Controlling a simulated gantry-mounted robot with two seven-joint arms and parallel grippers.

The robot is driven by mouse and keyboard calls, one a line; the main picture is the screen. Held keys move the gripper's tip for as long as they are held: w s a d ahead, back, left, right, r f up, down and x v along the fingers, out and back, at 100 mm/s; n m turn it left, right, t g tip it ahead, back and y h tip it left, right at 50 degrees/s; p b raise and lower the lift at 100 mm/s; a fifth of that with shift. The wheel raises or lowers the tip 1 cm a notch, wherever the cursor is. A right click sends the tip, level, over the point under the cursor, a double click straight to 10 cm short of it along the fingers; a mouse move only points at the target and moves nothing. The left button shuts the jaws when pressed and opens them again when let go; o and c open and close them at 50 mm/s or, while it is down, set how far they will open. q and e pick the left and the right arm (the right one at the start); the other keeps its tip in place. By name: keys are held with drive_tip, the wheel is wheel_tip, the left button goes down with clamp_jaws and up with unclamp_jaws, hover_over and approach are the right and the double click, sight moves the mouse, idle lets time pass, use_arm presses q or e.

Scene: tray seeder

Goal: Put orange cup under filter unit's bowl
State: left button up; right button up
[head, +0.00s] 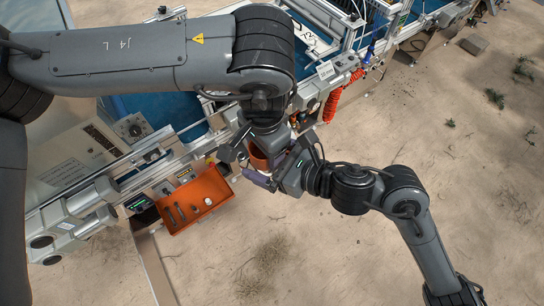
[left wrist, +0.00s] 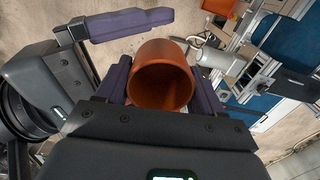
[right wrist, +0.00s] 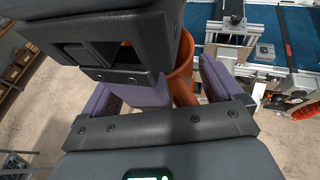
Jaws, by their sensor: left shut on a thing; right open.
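The orange cup (head: 258,157) is held in the air in front of the machine. In the left wrist view the cup (left wrist: 162,75) shows its open mouth, between the two purple fingers of my left gripper (left wrist: 160,85), which is shut on it. My right gripper (head: 268,170) is open beside the cup. In the right wrist view part of the cup (right wrist: 184,70) and a left finger show between and beyond my right gripper's spread fingers (right wrist: 165,95); I cannot tell if they touch it. I cannot clearly make out the filter unit's bowl.
An orange tray (head: 215,214) with several small items sits at the machine's front, left of the grippers. A red coiled hose (head: 333,102) hangs from the machine to the right. The machine's frame and blue belt (right wrist: 300,32) lie close behind. The sandy floor in front is clear.

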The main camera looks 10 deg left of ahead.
drive_tip(key=c, duration=0.9)
use_arm(q)
drive_tip(key=o, duration=1.1)
use_arm(e)
drive_tip(key=shift+c, duration=0.7)
use_arm(q)
drive_tip(key=shift+d, duration=0.1)
drive_tip(key=shift+s+d, duration=0.1)
